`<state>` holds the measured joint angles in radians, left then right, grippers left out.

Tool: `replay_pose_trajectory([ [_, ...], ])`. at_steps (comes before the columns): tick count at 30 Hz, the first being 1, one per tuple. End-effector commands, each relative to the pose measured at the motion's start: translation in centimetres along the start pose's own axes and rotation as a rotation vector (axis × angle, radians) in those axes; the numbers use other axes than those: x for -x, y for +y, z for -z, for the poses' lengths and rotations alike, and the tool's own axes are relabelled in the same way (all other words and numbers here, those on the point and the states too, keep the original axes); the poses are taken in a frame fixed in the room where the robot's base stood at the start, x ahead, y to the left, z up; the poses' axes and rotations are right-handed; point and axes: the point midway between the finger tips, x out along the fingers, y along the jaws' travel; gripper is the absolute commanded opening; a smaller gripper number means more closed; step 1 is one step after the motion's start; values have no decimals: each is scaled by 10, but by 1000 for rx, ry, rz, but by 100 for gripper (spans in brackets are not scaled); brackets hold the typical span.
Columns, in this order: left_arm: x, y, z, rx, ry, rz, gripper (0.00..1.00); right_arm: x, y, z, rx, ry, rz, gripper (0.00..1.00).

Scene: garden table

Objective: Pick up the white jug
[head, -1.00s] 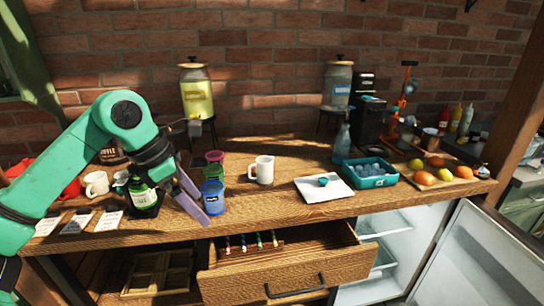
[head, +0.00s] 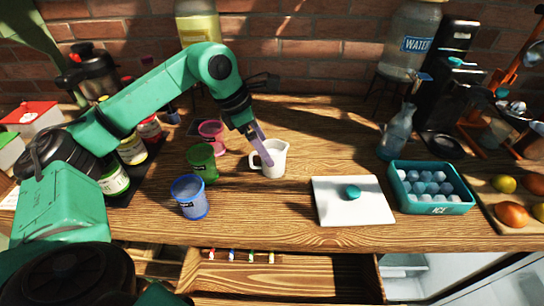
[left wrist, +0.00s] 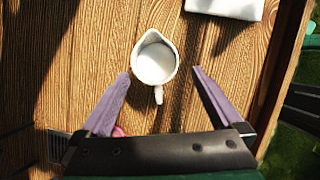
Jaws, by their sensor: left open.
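The white jug (head: 274,160) stands upright on the wooden counter, right of the coloured cups, with its handle to the left in the head view. In the left wrist view the jug (left wrist: 156,60) is seen from above, its handle pointing toward my gripper. My left gripper (head: 262,152) is beside the jug at its handle side. In the left wrist view the left gripper (left wrist: 160,85) is open, its two purple fingers apart, with the handle between them and the jug's body just ahead. The jug is not gripped. My right gripper is not in view.
A pink cup (head: 211,133), green cup (head: 202,162) and blue cup (head: 190,197) stand left of the jug. A white board (head: 352,210) with a teal item and a teal ice tray (head: 432,206) lie to the right. An open drawer (head: 285,278) is below the counter's front edge.

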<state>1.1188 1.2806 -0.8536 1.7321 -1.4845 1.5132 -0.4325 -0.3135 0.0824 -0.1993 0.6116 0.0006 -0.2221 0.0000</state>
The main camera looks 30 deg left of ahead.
Motion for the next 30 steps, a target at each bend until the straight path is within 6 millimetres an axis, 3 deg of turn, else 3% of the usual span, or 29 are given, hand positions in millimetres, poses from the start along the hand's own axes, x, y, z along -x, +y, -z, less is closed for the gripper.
replay_pose_trajectory([
  [12, -66, 0, -2, 0, 0, 1, 100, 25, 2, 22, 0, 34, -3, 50],
  [19, -72, 0, -1, -1, -1, 0, 100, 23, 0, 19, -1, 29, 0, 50],
  [20, -72, 0, -1, 0, -1, 0, 92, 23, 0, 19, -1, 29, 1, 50],
  [27, -72, 0, -1, 0, -1, -1, 1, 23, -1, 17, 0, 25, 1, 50],
  [30, -71, 1, -2, 0, -3, -2, 0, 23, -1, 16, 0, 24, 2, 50],
])
